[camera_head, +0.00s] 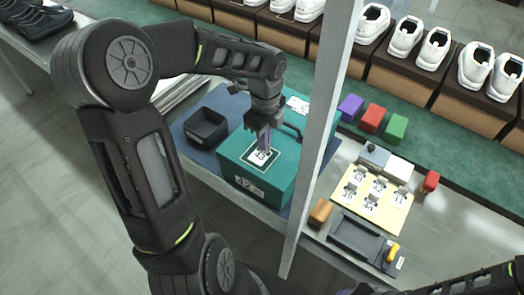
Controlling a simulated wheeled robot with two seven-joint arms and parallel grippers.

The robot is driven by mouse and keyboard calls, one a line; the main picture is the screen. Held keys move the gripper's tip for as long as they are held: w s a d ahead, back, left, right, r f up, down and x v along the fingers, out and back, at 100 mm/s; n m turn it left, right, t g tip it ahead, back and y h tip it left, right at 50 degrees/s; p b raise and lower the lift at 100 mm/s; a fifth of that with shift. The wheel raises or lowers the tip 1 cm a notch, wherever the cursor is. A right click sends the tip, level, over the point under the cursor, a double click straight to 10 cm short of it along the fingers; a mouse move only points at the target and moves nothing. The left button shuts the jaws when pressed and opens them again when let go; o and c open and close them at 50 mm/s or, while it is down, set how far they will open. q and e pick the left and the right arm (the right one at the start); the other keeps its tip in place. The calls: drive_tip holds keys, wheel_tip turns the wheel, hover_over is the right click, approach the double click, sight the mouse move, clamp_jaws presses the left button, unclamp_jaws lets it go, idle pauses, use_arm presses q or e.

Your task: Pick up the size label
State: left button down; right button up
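A yellow sheet (396,218) on the right of the bench carries several small white labels (376,186) with dark print. One white label (259,158) with dark print shows on top of a teal box (230,147), inside a pale outlined rectangle. My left gripper (264,148) points down right above this label, its fingertips at or very near it. The fingers look close together, but I cannot tell whether they grip the label. My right gripper is not in view; only dark parts of my arm show at the bottom right.
A black open bin (206,126) stands left of the teal box. A grey post (322,120) rises just right of the box. Purple (350,107), red (372,119) and green (395,128) blocks line the bench's back. A dark device (355,236) lies before the sheet. White shoes stand on boxes behind.

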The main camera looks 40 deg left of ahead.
use_arm(q)
drive_tip(key=shift+r, duration=0.1)
wheel_tip(320, 180, up, 10)
drive_tip(key=shift+b, duration=0.3)
idle(0.3)
idle(0.5)
